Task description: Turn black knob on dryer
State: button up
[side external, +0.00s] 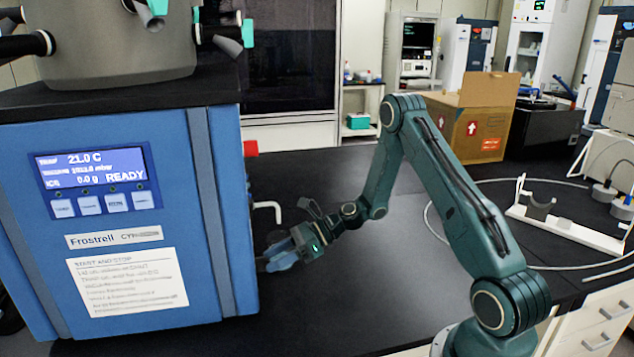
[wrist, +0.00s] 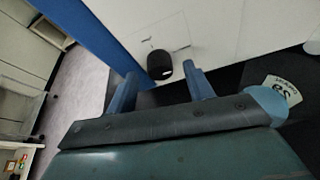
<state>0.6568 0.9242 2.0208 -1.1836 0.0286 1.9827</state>
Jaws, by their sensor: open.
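The blue freeze dryer (side external: 165,220) stands at the left in the side external view, its lit display (side external: 92,178) reading READY. In the wrist view the black knob (wrist: 159,64) sticks out from the dryer's pale side panel (wrist: 225,30). My gripper (side external: 272,262) is beside the dryer's right side, low above the bench. In the wrist view its two blue fingers (wrist: 160,72) are apart, one on either side of the knob, with nothing clamped. I cannot tell whether either finger touches the knob. In the side external view the knob is not visible.
A red part (side external: 251,148) and a white bent pipe (side external: 268,207) stick out of the dryer's side above my gripper. The black bench (side external: 350,290) is clear around my gripper. A cardboard box (side external: 482,115) and a white stand (side external: 565,225) are farther right.

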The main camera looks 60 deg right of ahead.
jog(key=shift+x, duration=0.75)
jog(key=c, duration=1)
jog(key=shift+o, duration=0.2)
jog(key=n+t+h, duration=0.1)
jog(key=n, duration=0.1)
jog(key=n+t+h, duration=0.1)
jog(key=n, duration=0.1)
jog(key=shift+s+a+n, duration=0.15)
jog(key=shift+n, duration=0.15)
jog(key=shift+s+a+f+n+t+h, duration=0.1)
jog(key=shift+n+t+h, duration=0.3)
jog(key=shift+n+t, duration=0.6)
jog(key=shift+s+a+n+t+h, duration=0.1)
jog(key=shift+n+t+h, duration=0.4)
jog(key=shift+n, duration=0.9)
